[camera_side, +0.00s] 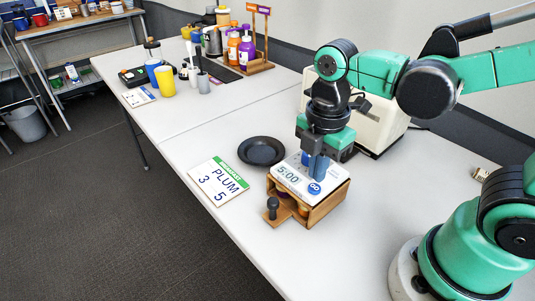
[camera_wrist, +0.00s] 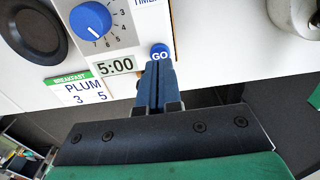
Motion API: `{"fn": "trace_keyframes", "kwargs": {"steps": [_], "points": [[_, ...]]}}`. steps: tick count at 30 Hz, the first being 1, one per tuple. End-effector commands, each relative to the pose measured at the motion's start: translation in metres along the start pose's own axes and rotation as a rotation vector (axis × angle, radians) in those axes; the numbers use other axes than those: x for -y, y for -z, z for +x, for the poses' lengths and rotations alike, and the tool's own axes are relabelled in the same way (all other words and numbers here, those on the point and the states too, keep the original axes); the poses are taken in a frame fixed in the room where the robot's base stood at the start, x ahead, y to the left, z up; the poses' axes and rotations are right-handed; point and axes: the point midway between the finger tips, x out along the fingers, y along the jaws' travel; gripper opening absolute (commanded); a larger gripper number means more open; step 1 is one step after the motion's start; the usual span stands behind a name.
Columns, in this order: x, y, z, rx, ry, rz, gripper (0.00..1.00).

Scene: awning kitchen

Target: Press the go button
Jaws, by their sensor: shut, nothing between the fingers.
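The blue round go button (camera_wrist: 160,51), lettered GO, is on the face of a white timer (camera_wrist: 124,48). In the side view the button (camera_side: 314,188) is at the timer's near edge, and the timer (camera_side: 291,178) lies on a wooden box. My gripper (camera_wrist: 158,66) is shut and empty, its blue fingertips right at the button's lower edge in the wrist view. In the side view my gripper (camera_side: 318,178) points down just behind the button. I cannot tell whether the tips touch it. The timer's display (camera_wrist: 115,66) reads 5:00. A blue dial (camera_wrist: 89,20) is beside it.
A black plate (camera_side: 261,151) and a card reading PLUM 3 5 (camera_side: 219,181) lie left of the timer. The wooden box (camera_side: 325,207) has a dark knob (camera_side: 272,204) in front. A cream-coloured appliance (camera_side: 375,118) stands behind my gripper. The table's front left is clear.

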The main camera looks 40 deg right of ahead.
Motion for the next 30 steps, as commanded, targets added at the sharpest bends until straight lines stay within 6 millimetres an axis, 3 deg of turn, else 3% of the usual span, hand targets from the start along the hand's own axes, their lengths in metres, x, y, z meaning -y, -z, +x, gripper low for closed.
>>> {"fn": "trace_keyframes", "kwargs": {"steps": [30], "points": [[-0.001,0.0,0.015,0.0,0.0,0.0,0.0]]}}
